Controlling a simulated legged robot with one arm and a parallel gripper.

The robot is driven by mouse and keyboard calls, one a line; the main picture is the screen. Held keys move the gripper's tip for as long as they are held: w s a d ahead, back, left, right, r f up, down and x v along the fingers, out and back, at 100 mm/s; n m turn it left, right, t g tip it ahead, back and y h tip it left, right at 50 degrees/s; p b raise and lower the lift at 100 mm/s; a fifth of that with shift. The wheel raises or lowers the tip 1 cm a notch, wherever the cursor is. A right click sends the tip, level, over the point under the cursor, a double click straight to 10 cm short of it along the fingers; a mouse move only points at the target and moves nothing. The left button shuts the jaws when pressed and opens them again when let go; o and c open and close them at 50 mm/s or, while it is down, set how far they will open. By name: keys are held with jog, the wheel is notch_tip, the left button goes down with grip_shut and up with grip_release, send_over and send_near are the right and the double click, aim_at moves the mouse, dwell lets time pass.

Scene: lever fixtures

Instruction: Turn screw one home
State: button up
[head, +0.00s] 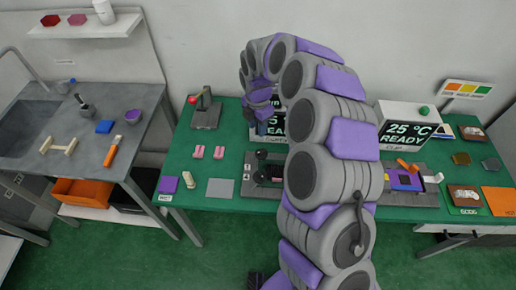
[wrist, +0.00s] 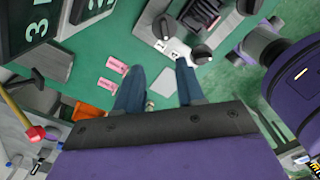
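The likely screw fixture is a grey block (head: 248,177) with black knobs on the green table, partly hidden by my arm in the head view. One black knob (head: 262,154) shows at its left side. I cannot tell which knob is screw one. My gripper (wrist: 160,75) has two blue fingers spread apart with nothing seen between them. Its tips are over the table near the block, apart from the knobs. In the head view the gripper is mostly hidden by my arm.
A lever with a red ball (head: 205,107) stands at the left. Display boxes stand behind; one (head: 408,128) reads "25 °C READY". A purple-and-orange device (head: 405,178) sits right of my arm.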

jog(key=b, duration=0.1)
send_over(264, 150)
notch_tip(264, 150, down, 7)
jog(key=f, duration=0.2)
jog(key=a+f, duration=0.1)
jog(key=f, duration=0.1)
jog(key=a+f+b, duration=0.1)
jog(key=f, duration=0.1)
jog(key=shift+s, duration=0.1)
jog(key=shift+d+r, duration=0.15)
jog(key=shift+d, duration=0.8)
jog(key=shift+c, duration=0.4)
jog(key=shift+a, duration=0.65)
jog(key=c, duration=0.6)
jog(key=shift+d, duration=0.2)
grip_shut()
